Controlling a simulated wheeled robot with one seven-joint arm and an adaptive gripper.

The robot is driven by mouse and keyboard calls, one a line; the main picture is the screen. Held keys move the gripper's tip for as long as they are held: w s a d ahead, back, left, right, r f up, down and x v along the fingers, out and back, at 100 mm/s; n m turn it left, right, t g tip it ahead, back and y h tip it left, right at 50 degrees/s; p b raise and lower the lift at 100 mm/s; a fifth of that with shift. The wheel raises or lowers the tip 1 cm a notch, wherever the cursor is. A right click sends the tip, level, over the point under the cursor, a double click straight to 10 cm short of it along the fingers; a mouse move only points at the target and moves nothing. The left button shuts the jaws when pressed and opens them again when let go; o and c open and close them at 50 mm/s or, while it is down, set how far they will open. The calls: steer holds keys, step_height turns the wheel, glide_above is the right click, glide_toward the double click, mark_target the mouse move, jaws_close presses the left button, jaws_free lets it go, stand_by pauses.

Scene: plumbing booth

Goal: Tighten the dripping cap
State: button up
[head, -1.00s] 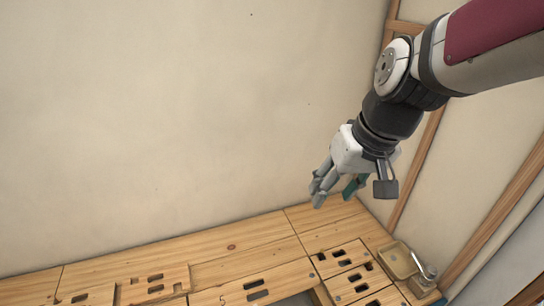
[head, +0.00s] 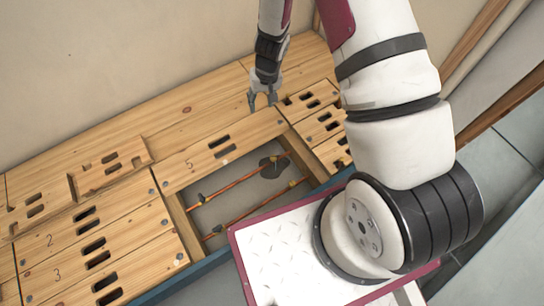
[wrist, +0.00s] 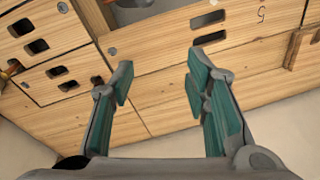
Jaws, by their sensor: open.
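An open bay between the wooden boards holds copper pipes (head: 238,185) with dark fittings, in the head view. A larger dark fitting (head: 272,162) sits toward the bay's far right. I cannot tell which part is the dripping cap, and no drip shows. My gripper (head: 263,101) is open and empty, beyond the bay over the far boards. In the wrist view its teal-padded fingers (wrist: 158,82) are spread over bare wood. A small orange part (wrist: 12,68) shows at that view's left edge.
A slotted board marked 5 (head: 215,150) borders the bay's far side. More slotted boards (head: 92,245) lie left, and others (head: 320,125) right. A loose-looking slotted piece (head: 110,168) rests on the left boards. A plain wall stands behind.

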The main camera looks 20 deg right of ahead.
steer(key=g+h+b, duration=0.1)
steer(key=b, duration=0.3)
glide_above(273, 157)
step_height(273, 157, down, 19)
step_height(273, 157, down, 13)
steer(key=b, duration=0.5)
steer(key=shift+d, duration=0.1)
steer(key=shift+c, duration=0.3)
jaws_close()
